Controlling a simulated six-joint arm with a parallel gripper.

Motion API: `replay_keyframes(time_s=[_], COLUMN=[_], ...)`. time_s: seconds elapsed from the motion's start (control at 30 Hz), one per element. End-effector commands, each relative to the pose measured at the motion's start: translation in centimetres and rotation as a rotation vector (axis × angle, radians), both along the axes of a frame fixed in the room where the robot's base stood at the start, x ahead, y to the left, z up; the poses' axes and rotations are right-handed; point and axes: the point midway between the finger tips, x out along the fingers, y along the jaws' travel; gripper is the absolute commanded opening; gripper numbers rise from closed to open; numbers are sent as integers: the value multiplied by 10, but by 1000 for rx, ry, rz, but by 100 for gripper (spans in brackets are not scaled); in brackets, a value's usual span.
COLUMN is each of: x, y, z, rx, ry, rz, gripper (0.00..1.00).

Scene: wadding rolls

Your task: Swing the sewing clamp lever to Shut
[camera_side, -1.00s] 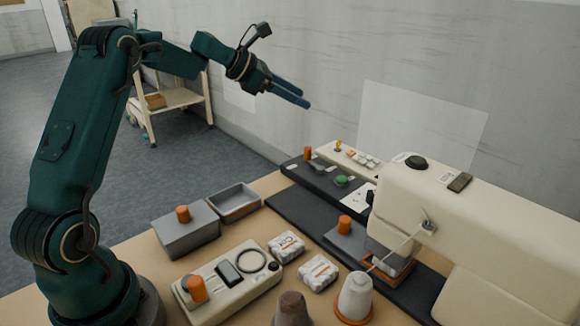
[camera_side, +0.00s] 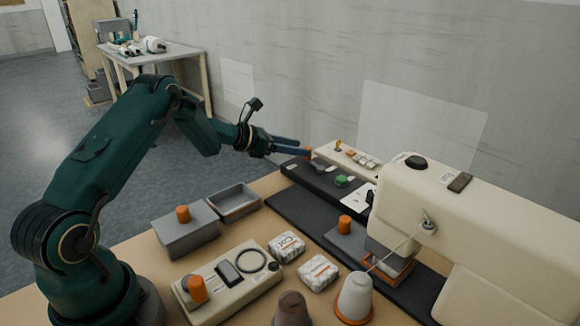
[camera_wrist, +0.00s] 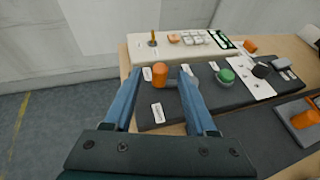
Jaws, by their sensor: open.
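The lever's orange knob (camera_wrist: 160,75) stands at the left end of a dark control panel (camera_wrist: 205,103). In the side view, the orange knob (camera_side: 309,153) shows just at my fingertips and is partly hidden by them. My gripper (camera_side: 303,149) is open, with two blue fingers reaching over the panel's far left end. In the wrist view, the knob appears between the two fingertips; I cannot tell whether they are around it or short of it. Small white labels (camera_wrist: 157,112) lie near the knob, but their words are too small to read.
A green button (camera_wrist: 226,75) and a black knob (camera_wrist: 261,70) are farther right on the panel. A cream panel with switches (camera_side: 348,155) stands behind it. The cream sewing machine (camera_side: 480,220) fills the right. Grey bins (camera_side: 234,202), wrapped packs (camera_side: 319,272) and a thread cone (camera_side: 354,295) stand nearer.

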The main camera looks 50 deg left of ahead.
Motion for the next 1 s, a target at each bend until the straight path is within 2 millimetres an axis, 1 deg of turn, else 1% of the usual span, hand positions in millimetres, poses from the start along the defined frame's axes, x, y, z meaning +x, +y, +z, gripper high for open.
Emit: replay_keyframes(time_s=[0.2,0.4,0.53,0.8,0.83,0.87,0.9,0.97,1.0], x=[21,33,37,38,38,38,38,38,38], y=[-7,-11,-12,-12,-12,-12,-12,-12,-12], z=[-9,-14,-16,-16,-16,-16,-16,-16,-16], rx=[1,1,0,0,0,0,0,0,0], ry=[0,1,1,0,0,0,0,0,0], rz=[-3,-3,-1,-1,-1,-1,-1,-1,-1], gripper=[57,57,57,57,49,38,22,0,0])
